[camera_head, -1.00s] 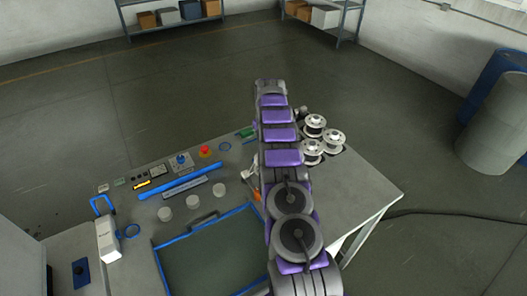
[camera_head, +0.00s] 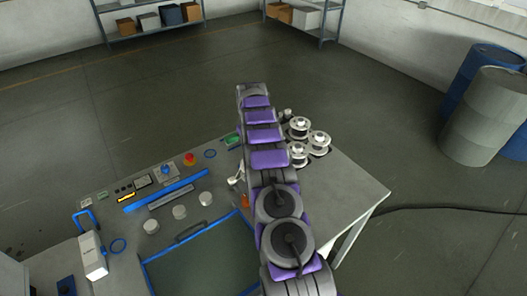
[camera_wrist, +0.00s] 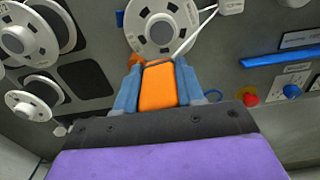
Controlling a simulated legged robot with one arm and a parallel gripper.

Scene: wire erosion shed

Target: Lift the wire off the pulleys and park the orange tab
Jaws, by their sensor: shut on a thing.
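In the wrist view, my gripper (camera_wrist: 159,78) has its two blue fingers shut on the orange tab (camera_wrist: 158,90). Just beyond the tab is a white pulley wheel (camera_wrist: 145,30) with dark slots and holes. A pale wire (camera_wrist: 193,38) runs beside the wheel toward a white block at the top right. Whether the wire touches the wheel's groove, I cannot tell. In the head view, my arm hides my gripper and the tab it holds. A small orange piece (camera_head: 245,201) shows left of my arm, near a white fitting (camera_head: 236,178).
Several white spools, one of them here (camera_head: 318,140), stand right of my arm on the grey bench (camera_head: 345,190). Left lie a blue bar (camera_head: 165,190), round knobs, a red button (camera_head: 190,159) and a blue-edged recess (camera_head: 205,265). Drums (camera_head: 485,115) stand on the floor at right.

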